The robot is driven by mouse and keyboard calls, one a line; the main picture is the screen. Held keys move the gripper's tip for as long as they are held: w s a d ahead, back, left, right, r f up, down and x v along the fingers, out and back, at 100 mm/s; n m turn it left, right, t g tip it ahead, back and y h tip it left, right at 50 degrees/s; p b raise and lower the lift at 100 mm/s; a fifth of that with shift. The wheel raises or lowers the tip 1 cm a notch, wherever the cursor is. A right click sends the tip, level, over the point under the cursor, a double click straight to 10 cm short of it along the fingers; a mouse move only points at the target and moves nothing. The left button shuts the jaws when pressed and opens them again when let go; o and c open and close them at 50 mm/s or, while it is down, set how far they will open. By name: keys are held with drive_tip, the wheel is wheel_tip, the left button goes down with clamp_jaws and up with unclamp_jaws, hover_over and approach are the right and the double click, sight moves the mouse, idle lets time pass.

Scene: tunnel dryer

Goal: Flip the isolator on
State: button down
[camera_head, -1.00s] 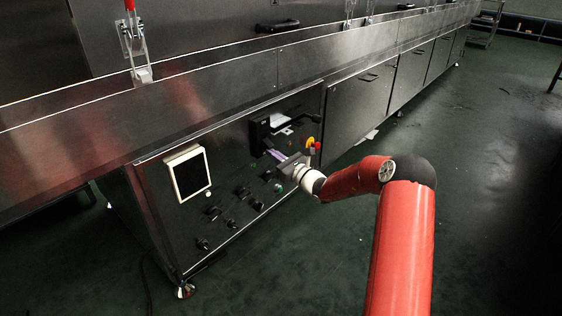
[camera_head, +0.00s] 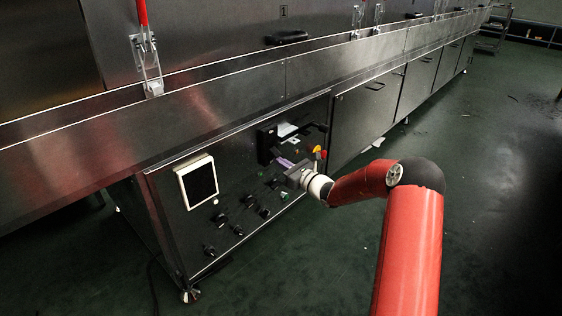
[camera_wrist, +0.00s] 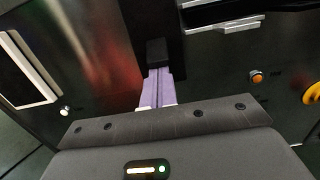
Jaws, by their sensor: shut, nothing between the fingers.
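The isolator appears to be the black unit (camera_head: 266,146) with pale plates on the upper right of the dark control panel; its lettering is too small to read. Black and pale parts of it (camera_wrist: 225,25) also show at the top of the wrist view. My gripper (camera_head: 282,161) is at the lower edge of this unit, its fingers pointing at the panel. In the wrist view my gripper's lilac fingers (camera_wrist: 157,82) are together, with nothing between them. A small black block shows at their tips; I cannot tell whether they touch the unit. The switch position is unclear.
A red and yellow emergency stop (camera_head: 319,153) is just right of my gripper. Several black knobs (camera_head: 250,200) and a white-framed screen (camera_head: 197,182) are on the panel. A steel ledge (camera_head: 225,100) juts out above. The green floor (camera_head: 480,190) is clear at right.

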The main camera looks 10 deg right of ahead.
sight(278, 155)
drive_tip(key=shift+r+p, duration=0.3)
drive_tip(key=shift+p, duration=0.05)
drive_tip(key=r+g+h+p, duration=0.1)
drive_tip(key=p, duration=0.2)
drive_tip(key=r+g+h+p, duration=0.1)
drive_tip(key=p, duration=0.2)
drive_tip(key=shift+s+d+r+g, duration=0.2)
drive_tip(key=shift+s+r+g, duration=0.05)
drive_tip(key=shift+s+g, duration=0.05)
drive_tip(key=shift+s+r+g+h+p, duration=0.1)
drive_tip(key=shift+r+g+h+p, duration=0.5)
drive_tip(key=shift+p, duration=0.5)
drive_tip(key=shift+d+f, duration=0.15)
drive_tip(key=shift+f, duration=0.4)
drive_tip(key=shift+r, duration=0.15)
drive_tip(key=shift+r, duration=0.65)
drive_tip(key=shift+p, duration=0.3)
